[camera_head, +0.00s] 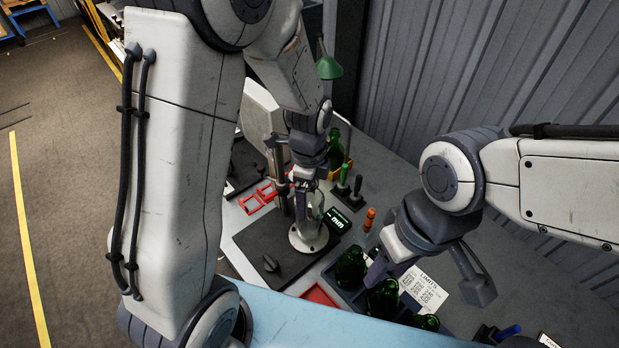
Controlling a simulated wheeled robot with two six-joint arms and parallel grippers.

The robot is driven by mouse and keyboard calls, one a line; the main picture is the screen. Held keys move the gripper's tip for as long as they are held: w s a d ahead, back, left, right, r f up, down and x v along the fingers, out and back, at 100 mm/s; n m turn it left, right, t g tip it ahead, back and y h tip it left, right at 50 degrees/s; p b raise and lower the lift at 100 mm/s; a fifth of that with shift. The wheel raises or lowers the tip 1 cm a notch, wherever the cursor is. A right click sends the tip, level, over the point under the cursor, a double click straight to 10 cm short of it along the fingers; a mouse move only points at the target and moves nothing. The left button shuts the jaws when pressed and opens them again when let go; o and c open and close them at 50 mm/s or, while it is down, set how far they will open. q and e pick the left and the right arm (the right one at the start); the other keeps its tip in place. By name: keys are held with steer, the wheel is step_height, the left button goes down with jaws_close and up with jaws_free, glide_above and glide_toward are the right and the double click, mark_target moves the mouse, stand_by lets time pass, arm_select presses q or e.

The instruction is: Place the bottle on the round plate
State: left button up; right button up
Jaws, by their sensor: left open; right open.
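A clear, colourless bottle (316,207) appears to stand upright on the pale round plate (309,240), which sits on a dark base. Part of the bottle is hidden behind my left gripper. My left gripper (298,203) is open at the bottle, its fingers pointing down; whether it touches the glass I cannot tell. Green bottles (350,268) (382,297) stand in a dark crate at the front of the bench. My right gripper (428,280) is open and empty above the crate's right side and a printed sheet.
A display reading "-- mm" (338,219) stands right of the plate. A black knob (271,263) is on the base. Red frames (258,197), green-handled tools (357,184) and an orange item (370,215) lie around. A green bottle (336,150) stands behind; a green lamp (328,66) hangs above.

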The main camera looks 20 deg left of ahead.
arm_select(q)
step_height(320, 180, up, 11)
steer(key=shift+f+b, duration=0.15)
steer(key=shift+b, duration=0.6)
steer(key=shift+s+d+r, duration=0.1)
steer(key=shift+r, duration=0.1)
steer(key=s+d+n, duration=0.3)
steer(key=s+n, duration=0.2)
steer(key=s, duration=0.4)
steer(key=s+d+f+n+h, duration=0.1)
steer(key=s+d+n, duration=0.3)
steer(key=s, duration=0.5)
steer(key=shift+s+d+n, duration=0.25)
steer(key=shift+s+n, duration=0.1)
steer(key=shift+n, duration=0.75)
steer(key=shift+f, duration=0.1)
